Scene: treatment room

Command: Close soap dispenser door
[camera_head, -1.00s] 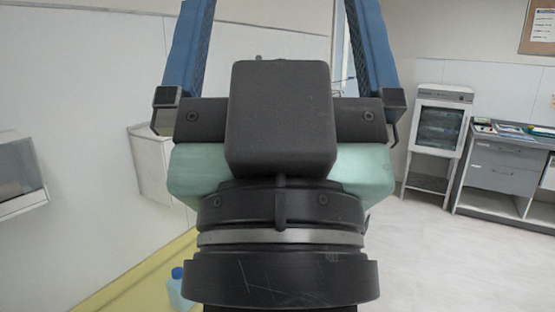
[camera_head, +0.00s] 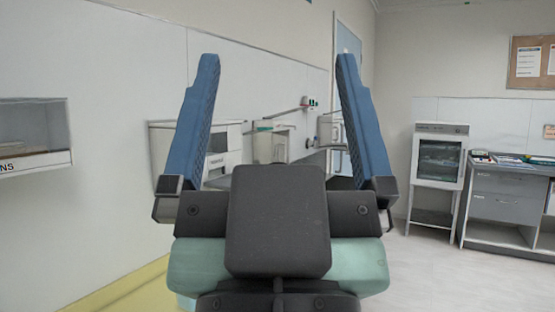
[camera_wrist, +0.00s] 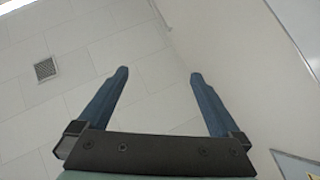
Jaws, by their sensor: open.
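My gripper (camera_head: 278,60) is open and empty, its two blue fingers pointing up and away in the head view. It also shows open in the wrist view (camera_wrist: 159,75), against ceiling and wall. Beyond the fingers, a pale wall-mounted dispenser (camera_head: 276,142) with a greenish top shows between them. A white box-like unit (camera_head: 226,142) stands nearer on the same wall, partly hidden behind the left finger. I cannot tell for sure which is the soap dispenser, nor make out its door. My gripper appears apart from both. The wrist view shows no dispenser.
An open-fronted wall box (camera_head: 35,135) hangs at the far left. A white cabinet on legs (camera_head: 439,160) and a grey drawer counter (camera_head: 508,195) stand at the right. A blue door (camera_head: 349,45) is behind. Floor between the wall and counter is clear at the right.

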